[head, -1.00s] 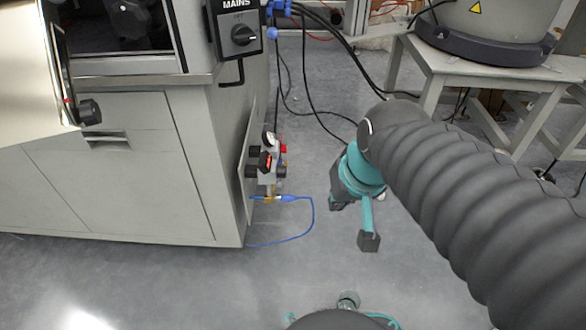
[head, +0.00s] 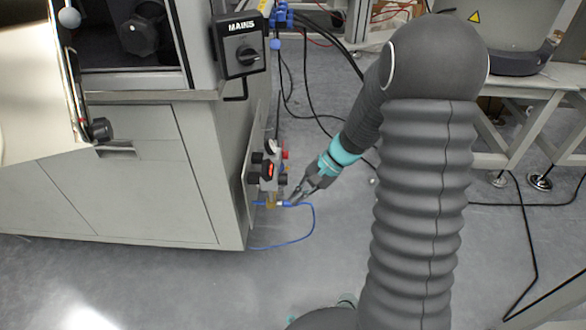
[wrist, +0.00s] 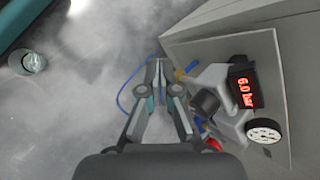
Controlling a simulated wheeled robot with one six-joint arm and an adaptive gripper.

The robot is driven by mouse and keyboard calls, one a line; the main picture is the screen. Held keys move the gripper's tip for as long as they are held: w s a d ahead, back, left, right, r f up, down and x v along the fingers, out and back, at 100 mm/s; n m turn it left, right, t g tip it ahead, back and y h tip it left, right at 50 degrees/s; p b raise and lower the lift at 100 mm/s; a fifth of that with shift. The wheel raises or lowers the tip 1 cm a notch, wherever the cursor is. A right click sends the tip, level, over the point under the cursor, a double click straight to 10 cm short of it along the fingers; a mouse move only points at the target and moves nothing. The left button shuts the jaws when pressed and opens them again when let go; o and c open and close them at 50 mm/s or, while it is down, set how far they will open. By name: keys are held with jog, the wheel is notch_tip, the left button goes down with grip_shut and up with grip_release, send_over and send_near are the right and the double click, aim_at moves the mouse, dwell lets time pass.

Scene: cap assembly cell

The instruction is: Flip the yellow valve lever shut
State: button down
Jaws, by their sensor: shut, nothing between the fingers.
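The yellow valve lever shows as a small yellow piece (wrist: 191,67) at the top end of the air-supply unit (wrist: 225,100) in the wrist view. In the head view only a yellowish patch (head: 270,200) shows low on the unit, beside the blue hose fitting. My gripper (head: 292,201) is shut and empty, reaching down to the right of that fitting. In the wrist view its fingertips (wrist: 158,66) lie just left of the yellow piece. I cannot tell whether they touch it. The display on the unit (wrist: 245,86) reads 6.0 bar.
The unit is on the side panel of a grey cabinet (head: 150,205). A thin blue hose (head: 312,225) loops over the floor below it. A MAINS switch box (head: 240,45) hangs above. Black cables run behind my arm. Open floor (head: 200,290) lies in front.

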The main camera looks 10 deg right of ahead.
aim_at(287, 168)
jog(key=w+f+m+t+y+p, duration=0.1)
jog(key=w+f+m+y, duration=0.15)
jog(key=f, duration=0.65)
jog(key=w+f+m+t+y+p, duration=0.1)
jog(key=w+f+m, duration=0.25)
jog(key=f, duration=0.55)
jog(key=w+d+f+m+t+h, duration=0.2)
jog(key=w+d+f+m+t, duration=0.2)
jog(key=w, duration=0.5)
jog(key=w+d+f+m+t+h, duration=0.3)
jog(key=w+d+f+m+t, duration=0.2)
jog(key=w+d+t, duration=0.3)
jog(key=shift+w+f+m+t+p, duration=0.3)
jog(key=shift+w+f+t+p, duration=0.15)
jog(key=shift+t, duration=0.15)
jog(key=w+a, duration=0.7)
jog(key=w, duration=0.4)
jog(key=shift+d+g+b, duration=0.1)
jog(key=shift+g+b, duration=0.2)
jog(key=shift+b, duration=0.05)
